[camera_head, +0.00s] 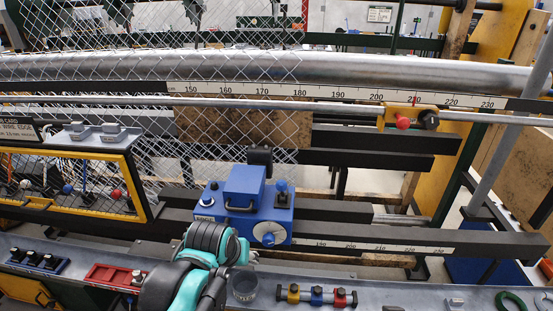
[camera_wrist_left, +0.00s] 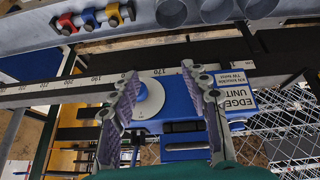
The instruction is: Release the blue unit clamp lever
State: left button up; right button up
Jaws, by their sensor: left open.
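The blue unit (camera_head: 245,195) sits on the dark rail in the middle of the head view. It has a blue knob (camera_head: 281,186) on a dark stem at its top right and a white round dial (camera_head: 268,233) with a blue centre on its front. I cannot tell for sure which part is the clamp lever. In the left wrist view, the dial (camera_wrist_left: 150,97) lies between the fingers of my left gripper (camera_wrist_left: 157,72), which is open and empty. In the head view, my left wrist is just below the unit and its fingertips are hard to make out.
A ruled scale (camera_head: 350,247) runs along the lower rail. A yellow carriage (camera_head: 408,117) with a red knob is on the upper rod.

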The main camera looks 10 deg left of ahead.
pick_arm(q)
jog(key=p, duration=1)
send_near(282, 189)
jog(key=s+a+f, duration=0.2)
jog(key=a+f, duration=0.2)
jog(key=f, duration=0.3)
jog(key=shift+n+g, duration=0.6)
jog(key=w+d+r+p, duration=0.1)
jog(key=w, duration=0.1)
jog(key=w+d+r+p, duration=0.1)
jog(key=w+p, duration=0.1)
jog(key=w+d+r+p, duration=0.1)
jog(key=w, duration=0.1)
jog(key=shift+w+p, duration=0.25)
jog(key=shift+p, duration=0.05)
jog(key=shift+w+d, duration=0.25)
jog(key=shift+d, duration=0.05)
jog(key=x, duration=0.8)
jog(key=shift+d, duration=0.15)
pick_arm(e)
notch_tip(282, 189, up, 17)
pick_arm(q)
jog(key=shift+s, duration=0.1)
grip_shut()
pick_arm(e)
jog(key=shift+d, duration=0.1)
